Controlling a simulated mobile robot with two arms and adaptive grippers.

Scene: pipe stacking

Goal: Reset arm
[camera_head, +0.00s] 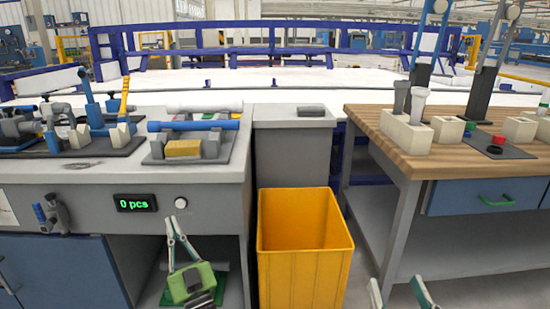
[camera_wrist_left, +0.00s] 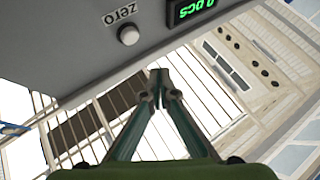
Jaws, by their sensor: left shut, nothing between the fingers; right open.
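My left gripper (camera_head: 171,219) is in front of the grey workbench, below the round zero button (camera_head: 181,203). Its fingers come together at the tips with nothing between them, as the left wrist view (camera_wrist_left: 158,77) also shows. It touches nothing that I can see. My right gripper (camera_head: 396,284) is at the bottom edge of the head view, right of the yellow bin. Its two fingers stand apart with nothing between them, and its body is out of view.
A blue pipe (camera_head: 193,125) lies on a grey fixture on the left bench (camera_head: 215,172). An open, empty-looking yellow bin (camera_head: 303,279) stands between the benches. The wooden-topped bench (camera_head: 392,150) at right carries white blocks. A counter (camera_head: 135,203) reads 0 pcs.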

